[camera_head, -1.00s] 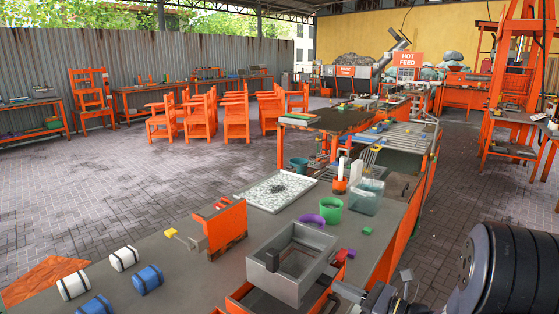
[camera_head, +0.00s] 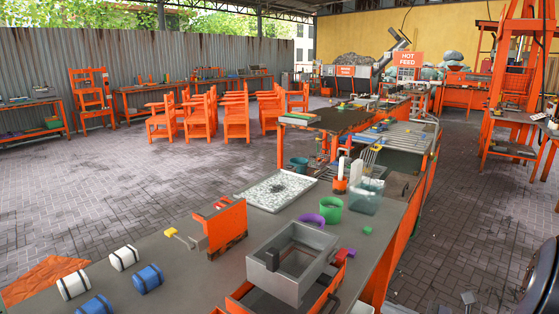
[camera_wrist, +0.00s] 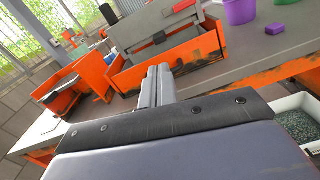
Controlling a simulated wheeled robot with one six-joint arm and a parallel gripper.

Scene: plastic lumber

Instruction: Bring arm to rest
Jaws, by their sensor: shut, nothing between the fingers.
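My gripper (camera_wrist: 155,86) shows in the wrist view with its two grey fingers together and nothing between them. Its fingertips point toward the workbench (camera_wrist: 235,65), near an orange open tray (camera_wrist: 205,48). The picture does not settle how far apart they are. In the head view, a dark rounded part of my arm shows at the bottom right edge. My gripper is out of that view.
In the head view, the workbench (camera_head: 205,285) holds a grey metal box (camera_head: 284,284), an orange fixture (camera_head: 228,228), a green cup (camera_head: 331,211) and rolls (camera_head: 148,279) at the left. A white bin of green granules (camera_wrist: 299,128) shows in the wrist view.

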